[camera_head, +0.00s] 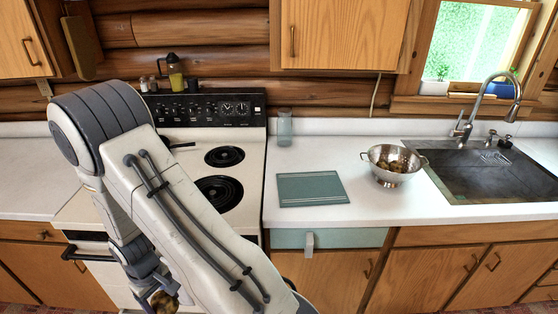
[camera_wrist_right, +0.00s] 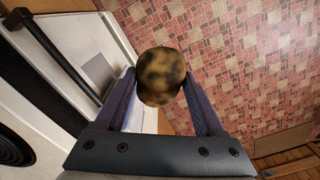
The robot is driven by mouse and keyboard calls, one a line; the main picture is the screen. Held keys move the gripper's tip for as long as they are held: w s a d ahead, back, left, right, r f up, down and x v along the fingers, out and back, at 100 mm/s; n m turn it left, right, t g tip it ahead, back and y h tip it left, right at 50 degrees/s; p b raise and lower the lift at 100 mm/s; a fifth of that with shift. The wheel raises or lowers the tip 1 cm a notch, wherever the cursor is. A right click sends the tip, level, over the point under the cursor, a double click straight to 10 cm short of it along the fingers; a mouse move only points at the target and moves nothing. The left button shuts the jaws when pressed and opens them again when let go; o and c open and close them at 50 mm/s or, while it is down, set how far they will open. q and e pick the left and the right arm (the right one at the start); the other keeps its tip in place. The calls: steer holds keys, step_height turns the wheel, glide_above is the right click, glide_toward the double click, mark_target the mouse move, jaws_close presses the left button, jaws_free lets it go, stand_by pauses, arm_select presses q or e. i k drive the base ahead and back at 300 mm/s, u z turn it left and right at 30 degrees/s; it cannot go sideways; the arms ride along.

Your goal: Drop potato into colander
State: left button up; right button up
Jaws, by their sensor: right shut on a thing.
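A brown mottled potato (camera_wrist_right: 160,77) is held between the two fingers of my right gripper (camera_wrist_right: 160,88) in the right wrist view. In the head view, my right gripper (camera_head: 160,292) and the potato (camera_head: 164,303) are low at the bottom left, in front of the stove and below the counter top. The silver metal colander (camera_head: 388,179) stands upright on the white counter at the right, with several brown potatoes inside. It is far to the right of my gripper and higher. My left gripper is not in view.
A green cutting board (camera_head: 311,189) lies left of the colander, with a clear glass (camera_head: 285,127) behind it. The sink (camera_head: 490,178) with its tall faucet (camera_head: 477,105) is at the right. The white stove (camera_head: 252,185) and oven handle (camera_head: 75,254) are near my right arm.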

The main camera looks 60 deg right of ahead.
mark_target(392, 186)
steer(key=u, duration=1.3)
steer(key=k, duration=1.7)
steer(key=z, duration=2.15)
